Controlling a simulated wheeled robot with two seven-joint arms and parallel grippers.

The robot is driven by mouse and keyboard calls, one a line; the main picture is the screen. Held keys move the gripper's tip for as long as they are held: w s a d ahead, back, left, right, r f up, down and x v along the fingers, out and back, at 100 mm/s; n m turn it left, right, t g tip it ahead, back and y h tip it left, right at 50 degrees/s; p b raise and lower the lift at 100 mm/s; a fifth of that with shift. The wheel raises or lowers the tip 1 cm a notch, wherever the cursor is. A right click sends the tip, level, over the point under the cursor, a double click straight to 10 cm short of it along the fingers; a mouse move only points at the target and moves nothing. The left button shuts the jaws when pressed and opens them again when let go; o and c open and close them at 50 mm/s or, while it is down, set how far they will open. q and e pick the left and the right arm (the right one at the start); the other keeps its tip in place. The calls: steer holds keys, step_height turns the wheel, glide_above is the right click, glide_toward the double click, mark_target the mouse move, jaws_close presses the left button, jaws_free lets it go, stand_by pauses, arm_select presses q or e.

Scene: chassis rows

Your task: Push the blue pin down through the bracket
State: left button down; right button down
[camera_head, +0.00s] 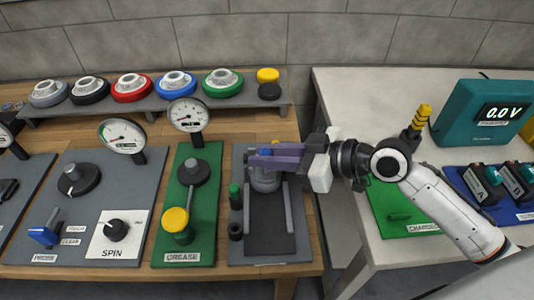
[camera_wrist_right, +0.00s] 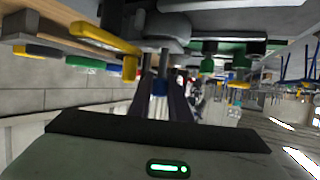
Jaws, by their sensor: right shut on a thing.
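My right gripper (camera_head: 258,156) comes in from the right over the dark grey station plate (camera_head: 270,240). Its purple fingers are closed around the blue pin (camera_head: 265,152), of which only a small blue part shows. Below the fingers stands a grey round part (camera_head: 265,182), which seems to be the bracket, between two grey rails; the fingers hide its top. In the right wrist view a blue piece (camera_wrist_right: 160,88) shows between the dark fingers of the right gripper (camera_wrist_right: 163,82), beside grey metal posts. How deep the pin sits is hidden. My left gripper is not in view.
A green peg (camera_head: 235,196) stands left of the bracket. The green GREASE plate (camera_head: 188,245) with a yellow knob (camera_head: 176,220) lies further left. A shelf (camera_head: 155,103) of coloured knobs is behind. A white table (camera_head: 350,110) with a teal meter (camera_head: 470,115) is at right.

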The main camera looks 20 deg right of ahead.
mark_target(276, 178)
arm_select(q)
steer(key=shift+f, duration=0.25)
arm_select(e)
steer(key=shift+f, duration=0.35)
